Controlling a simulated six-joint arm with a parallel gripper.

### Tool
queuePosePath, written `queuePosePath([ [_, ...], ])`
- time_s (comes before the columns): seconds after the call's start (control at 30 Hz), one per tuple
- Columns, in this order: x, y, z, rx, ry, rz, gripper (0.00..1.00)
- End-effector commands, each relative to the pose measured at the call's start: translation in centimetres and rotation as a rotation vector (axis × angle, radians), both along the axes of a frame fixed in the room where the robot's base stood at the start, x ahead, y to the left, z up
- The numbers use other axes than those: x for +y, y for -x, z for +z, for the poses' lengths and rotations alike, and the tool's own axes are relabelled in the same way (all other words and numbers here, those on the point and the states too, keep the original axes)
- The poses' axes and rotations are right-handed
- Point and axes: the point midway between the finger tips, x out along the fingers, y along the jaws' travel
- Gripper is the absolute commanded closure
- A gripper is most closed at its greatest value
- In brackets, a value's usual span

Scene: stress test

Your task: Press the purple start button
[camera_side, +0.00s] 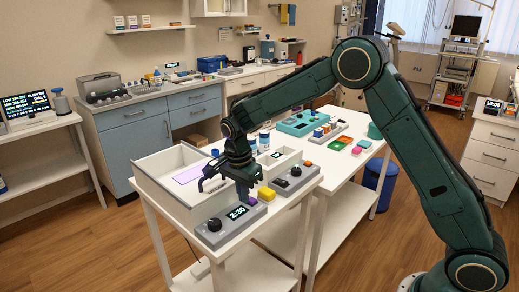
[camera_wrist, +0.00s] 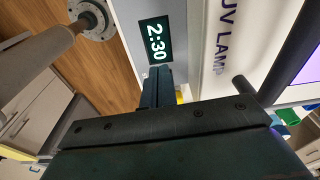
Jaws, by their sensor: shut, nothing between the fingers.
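A grey timer unit (camera_side: 224,222) with a dark display reading 2:30 and a black knob (camera_side: 214,225) sits at the front edge of the white table. The purple start button (camera_side: 252,201) shows at the right end of the unit, beside my fingertips. My gripper (camera_side: 244,197) is shut and empty, pointing down at that end of the unit. I cannot tell whether its tips touch the button. In the wrist view, the display (camera_wrist: 155,41) lies just beyond my gripper (camera_wrist: 161,72), whose fingers and body hide the button.
A yellow block (camera_side: 266,194) stands just right of the timer unit. A second grey unit (camera_side: 293,179) with a knob and orange button is behind it. The white UV lamp box (camera_side: 150,205) with a raised wall is close to the left. Coloured trays lie farther back.

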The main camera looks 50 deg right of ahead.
Motion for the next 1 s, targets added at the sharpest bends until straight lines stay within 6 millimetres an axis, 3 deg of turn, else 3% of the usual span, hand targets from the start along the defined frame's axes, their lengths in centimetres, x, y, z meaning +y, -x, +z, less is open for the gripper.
queuePosePath([
  [0.27,0.4,-0.1,3.2,-0.005,0.000,0.001,1.00],
  [0.7,1.1,0.0,10.5,-0.004,-0.001,0.001,1.00],
  [1.0,1.4,0.1,12.9,0.000,0.000,0.000,1.00],
])
